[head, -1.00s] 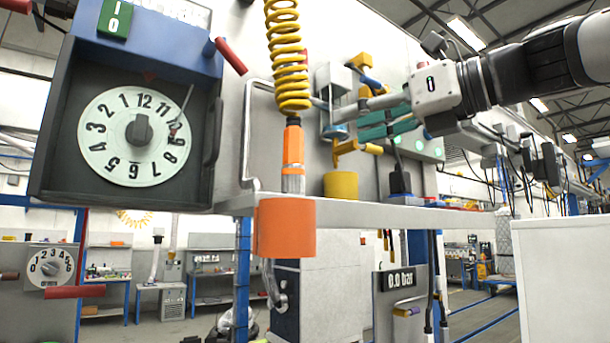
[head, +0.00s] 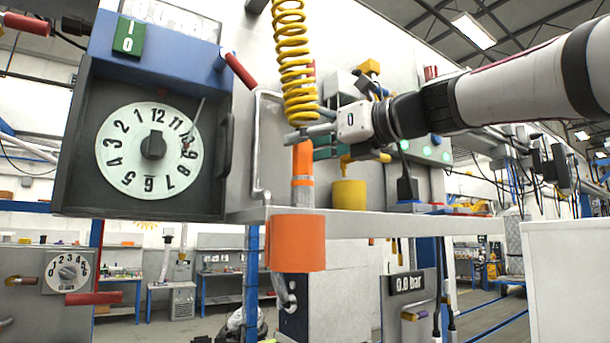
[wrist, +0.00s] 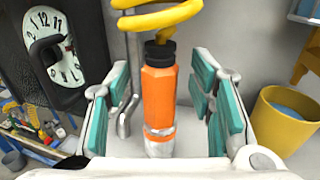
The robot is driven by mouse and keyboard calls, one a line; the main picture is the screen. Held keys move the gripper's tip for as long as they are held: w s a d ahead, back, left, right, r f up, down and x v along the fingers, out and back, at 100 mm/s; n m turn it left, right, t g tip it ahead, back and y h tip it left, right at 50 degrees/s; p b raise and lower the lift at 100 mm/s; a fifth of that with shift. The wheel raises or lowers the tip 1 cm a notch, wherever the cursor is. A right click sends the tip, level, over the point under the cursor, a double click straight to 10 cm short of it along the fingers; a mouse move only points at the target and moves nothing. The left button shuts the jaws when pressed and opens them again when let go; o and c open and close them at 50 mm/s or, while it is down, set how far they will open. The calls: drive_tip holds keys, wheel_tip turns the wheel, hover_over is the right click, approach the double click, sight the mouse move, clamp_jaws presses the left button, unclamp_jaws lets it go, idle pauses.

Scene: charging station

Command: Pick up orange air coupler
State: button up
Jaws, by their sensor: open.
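In the wrist view the coupler (wrist: 158,95) has a black collar on top and a silver lower end. My gripper (head: 306,143) is at the coupler's upper part, coming from the right. In the wrist view my gripper (wrist: 160,108) is open, with one teal-padded finger on each side of the coupler and a gap on both sides. The coupler's top is partly hidden by my gripper in the head view.
A grey shelf (head: 400,224) bears a yellow cup (head: 348,194), close to the right of the coupler. A dial box (head: 152,145) with a handle stands on the left.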

drive_tip(key=shift+x, duration=0.95)
clamp_jaws()
